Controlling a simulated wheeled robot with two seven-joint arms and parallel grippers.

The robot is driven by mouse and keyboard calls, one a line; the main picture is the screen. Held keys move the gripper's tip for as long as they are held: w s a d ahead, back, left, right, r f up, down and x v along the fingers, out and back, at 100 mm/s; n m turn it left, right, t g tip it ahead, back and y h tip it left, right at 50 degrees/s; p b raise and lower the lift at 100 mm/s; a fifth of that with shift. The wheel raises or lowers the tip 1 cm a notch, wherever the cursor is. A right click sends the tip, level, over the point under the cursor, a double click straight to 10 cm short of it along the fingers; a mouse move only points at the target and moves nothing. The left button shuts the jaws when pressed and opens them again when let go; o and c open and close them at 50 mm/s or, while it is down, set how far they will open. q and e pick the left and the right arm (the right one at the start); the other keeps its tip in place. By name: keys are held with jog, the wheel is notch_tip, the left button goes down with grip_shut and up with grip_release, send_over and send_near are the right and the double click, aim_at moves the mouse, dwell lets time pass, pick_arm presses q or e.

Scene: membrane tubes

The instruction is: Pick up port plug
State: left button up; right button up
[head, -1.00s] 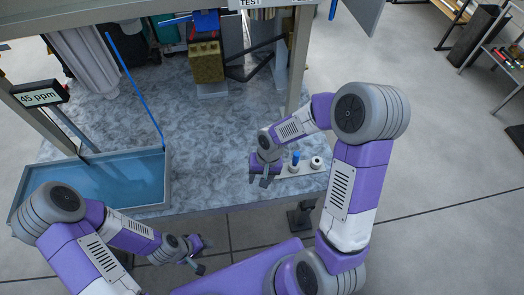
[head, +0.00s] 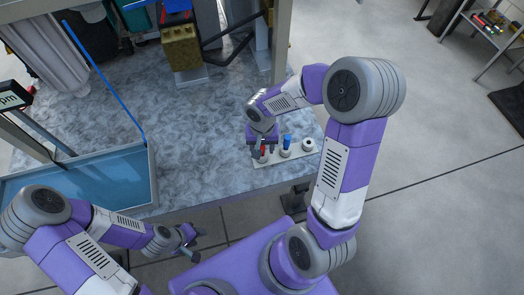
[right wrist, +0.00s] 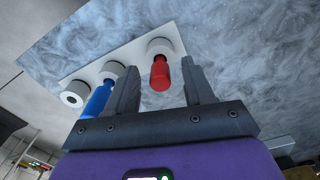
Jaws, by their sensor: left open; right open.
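A white plate (head: 266,166) near the table's front right edge carries a red plug (head: 263,150), a blue plug (head: 287,141) and a white ring (head: 308,145) with a dark hole. Both plugs stand upright in white round collars. My right gripper (head: 262,156) is open at the red plug. In the right wrist view the red plug (right wrist: 160,73) shows between the two fingers, with gaps on both sides. The blue plug (right wrist: 97,102) is outside the left finger, partly hidden. My left gripper (head: 195,244) is open and empty in front of the table.
A gold block (head: 181,53) and black bars stand at the back. The middle of the grey table (head: 190,120) is clear.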

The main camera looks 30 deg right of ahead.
grip_shut()
dwell(0.3)
